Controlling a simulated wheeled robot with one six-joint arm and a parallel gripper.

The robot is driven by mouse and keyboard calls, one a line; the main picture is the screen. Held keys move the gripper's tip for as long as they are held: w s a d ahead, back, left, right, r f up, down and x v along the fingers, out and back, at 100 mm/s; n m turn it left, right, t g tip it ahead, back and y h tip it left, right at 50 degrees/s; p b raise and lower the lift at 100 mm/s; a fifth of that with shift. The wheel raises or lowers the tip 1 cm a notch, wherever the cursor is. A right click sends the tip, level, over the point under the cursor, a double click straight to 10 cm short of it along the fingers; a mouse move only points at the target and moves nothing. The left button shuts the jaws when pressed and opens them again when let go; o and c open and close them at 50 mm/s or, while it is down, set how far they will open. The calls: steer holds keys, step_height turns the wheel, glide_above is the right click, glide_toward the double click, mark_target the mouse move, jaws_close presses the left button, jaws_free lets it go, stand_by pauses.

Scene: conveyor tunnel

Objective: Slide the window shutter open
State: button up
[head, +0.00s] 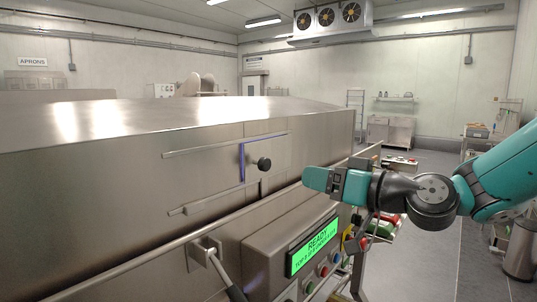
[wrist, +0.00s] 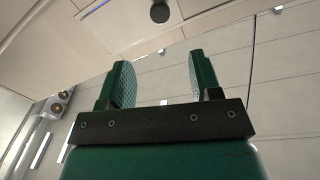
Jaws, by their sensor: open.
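The window shutter (head: 256,178) is a flat steel panel on the side of the steel tunnel housing, between an upper rail (head: 225,145) and a lower rail (head: 200,205). A round black knob (head: 264,163) sticks out of it, with a blue upright strip (head: 242,162) just left of the knob. My gripper (head: 308,178) is to the right of the knob in the head view, apart from it. In the wrist view its two green fingers (wrist: 155,80) are open with nothing between them, and the dark knob (wrist: 160,12) shows at the top edge, beyond the fingertips.
A control box with a green lit screen (head: 314,245) and several buttons is below the shutter. A bar with a dark grip (head: 215,262) juts out at lower left. A red and white item (head: 400,163) lies behind my arm. The floor (head: 430,250) at right is largely clear.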

mark_target(267, 165)
steer(key=p+x, duration=0.6)
steer(key=x, duration=0.6)
steer(key=shift+w+a+r, duration=0.1)
steer(key=shift+r, duration=0.05)
steer(key=shift+w+a, duration=0.4)
steer(key=shift+a, duration=0.1)
